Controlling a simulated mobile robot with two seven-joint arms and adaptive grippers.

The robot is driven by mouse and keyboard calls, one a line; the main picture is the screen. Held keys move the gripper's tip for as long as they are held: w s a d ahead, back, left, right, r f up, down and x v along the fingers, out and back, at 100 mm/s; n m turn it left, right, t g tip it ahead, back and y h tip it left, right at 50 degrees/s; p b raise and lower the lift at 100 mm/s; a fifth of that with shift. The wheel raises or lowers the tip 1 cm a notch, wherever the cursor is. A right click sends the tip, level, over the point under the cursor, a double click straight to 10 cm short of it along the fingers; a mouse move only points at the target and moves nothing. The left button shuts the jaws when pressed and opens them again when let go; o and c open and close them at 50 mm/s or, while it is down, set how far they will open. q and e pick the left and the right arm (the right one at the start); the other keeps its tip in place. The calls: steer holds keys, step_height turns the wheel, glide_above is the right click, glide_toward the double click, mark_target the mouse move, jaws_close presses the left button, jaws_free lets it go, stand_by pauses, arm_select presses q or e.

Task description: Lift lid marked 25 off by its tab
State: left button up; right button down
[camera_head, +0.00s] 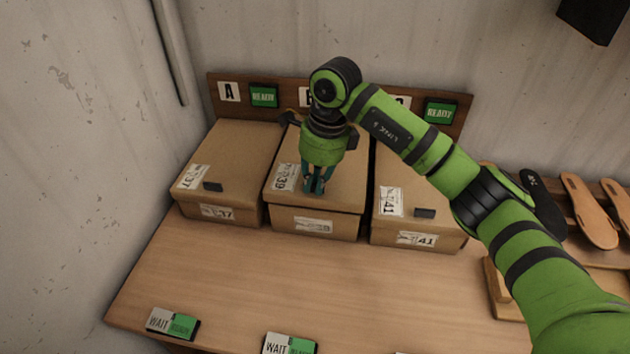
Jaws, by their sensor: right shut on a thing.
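Three lidded cardboard boxes stand side by side. The left box's lid (232,150) reads 37, the middle box's lid (345,186) reads 39, and the right box's lid (398,170) reads 41. I see no lid marked 25. My right gripper (315,191) points down at the front of the middle lid, shut on its tab, which the fingers hide. The middle lid sits level on or very close to its box (290,222); I cannot tell if there is a gap. My left gripper is not in view.
Dark tabs show on the left lid (212,187) and right lid (424,213). A wooden backboard (468,103) with letter and READY signs stands behind. WAIT/READY signs (172,323) line the front edge. Sandal soles (588,211) stand at right. The table (240,270) before the boxes is clear.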

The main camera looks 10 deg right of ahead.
steer(key=shift+r, duration=0.25)
steer(key=shift+s, duration=0.15)
steer(key=s+a, duration=0.2)
steer(key=s, duration=0.4)
steer(key=shift+s+a+r, duration=0.15)
steer(key=shift+a, duration=0.2)
stand_by(0.7)
steer(key=shift+s, duration=0.1)
steer(key=s+a+r, duration=0.2)
steer(key=s+a, duration=0.1)
steer(key=s, duration=0.5)
steer(key=shift+a, duration=0.25)
stand_by(1.0)
steer(key=shift+s+r, duration=0.1)
steer(key=shift+s, duration=0.05)
